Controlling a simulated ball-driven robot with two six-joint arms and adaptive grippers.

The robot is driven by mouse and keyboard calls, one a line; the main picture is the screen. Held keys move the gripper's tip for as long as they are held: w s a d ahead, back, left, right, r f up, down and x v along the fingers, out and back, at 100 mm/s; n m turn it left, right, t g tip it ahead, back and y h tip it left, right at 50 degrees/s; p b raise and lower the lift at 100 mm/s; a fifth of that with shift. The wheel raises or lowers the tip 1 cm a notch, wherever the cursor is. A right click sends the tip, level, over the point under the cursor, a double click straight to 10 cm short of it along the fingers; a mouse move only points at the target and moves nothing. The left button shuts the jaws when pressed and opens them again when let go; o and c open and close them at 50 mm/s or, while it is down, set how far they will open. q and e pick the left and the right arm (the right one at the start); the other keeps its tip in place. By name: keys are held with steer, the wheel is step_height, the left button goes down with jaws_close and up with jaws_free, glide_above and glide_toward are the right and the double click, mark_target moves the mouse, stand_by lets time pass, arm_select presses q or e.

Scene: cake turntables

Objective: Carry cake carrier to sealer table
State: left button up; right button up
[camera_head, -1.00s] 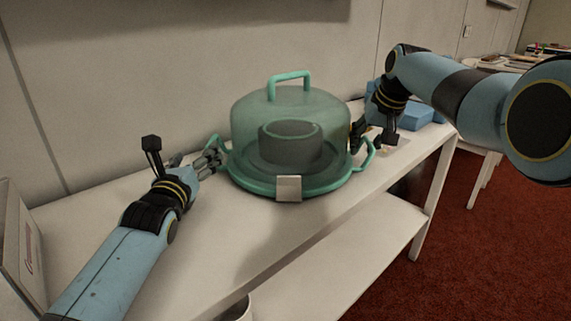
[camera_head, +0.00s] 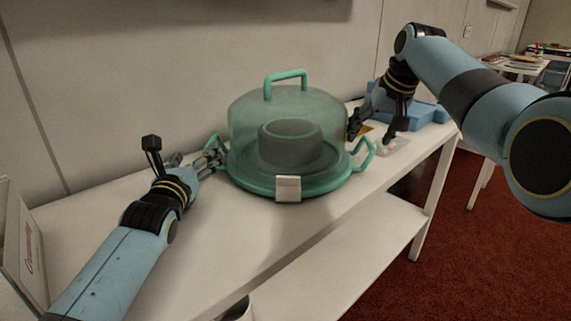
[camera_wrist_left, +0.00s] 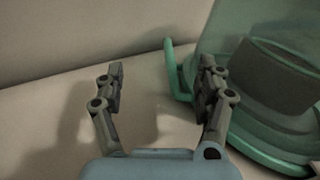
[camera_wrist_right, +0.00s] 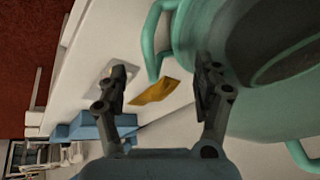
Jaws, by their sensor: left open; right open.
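The cake carrier (camera_head: 290,150) stands upright on the white shelf table, with a green see-through dome, a top handle, a green base with two side handles and a pale front tag. A grey round cake shows inside. My left gripper (camera_head: 205,160) is open at the carrier's left handle; in the left wrist view its fingers (camera_wrist_left: 160,85) are apart, one in front of the carrier (camera_wrist_left: 250,120) by the handle. My right gripper (camera_head: 358,122) is open behind the right side; in the right wrist view its fingers (camera_wrist_right: 165,85) are apart, the right handle (camera_wrist_right: 152,40) beyond them. No sealer table is identifiable.
A blue object (camera_head: 425,112) and a small clear packet (camera_head: 390,145) lie right of the carrier. An orange-yellow piece (camera_wrist_right: 155,91) lies by the right handle. A sign (camera_head: 22,240) stands at the left. Another white table (camera_head: 500,68) is at the far right, across red carpet.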

steer(key=v, duration=0.8)
steer(key=shift+d+r, duration=0.1)
steer(key=shift+r, duration=0.05)
